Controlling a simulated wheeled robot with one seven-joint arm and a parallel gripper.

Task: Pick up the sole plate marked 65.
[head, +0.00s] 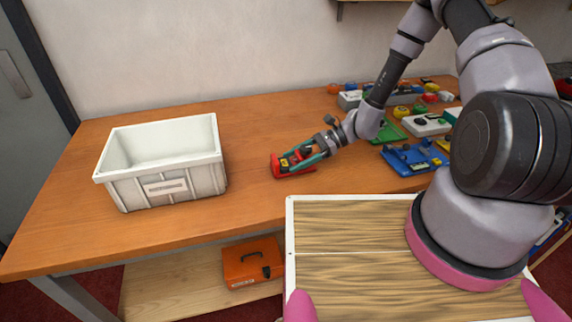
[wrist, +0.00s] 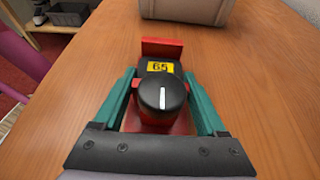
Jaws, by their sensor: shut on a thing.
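The sole plate marked 65 is a red plate (head: 280,169) with a black block and a black round knob on it. In the wrist view its yellow label (wrist: 160,67) reads 65, seen upside down, and the knob (wrist: 160,98) has a white line. My gripper (head: 299,160) is at the plate, its teal fingers on either side of the black part. In the wrist view my gripper (wrist: 160,100) is shut on the sole plate. The plate is at or very near the bench top; I cannot tell if it touches.
A white crate (head: 160,188) stands on the wooden bench (head: 245,120) to the left. Several coloured devices, among them a blue one (head: 412,160) and a green plate (head: 388,132), lie to the right. An orange toolbox (head: 252,262) is on the shelf below. Bench between crate and plate is clear.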

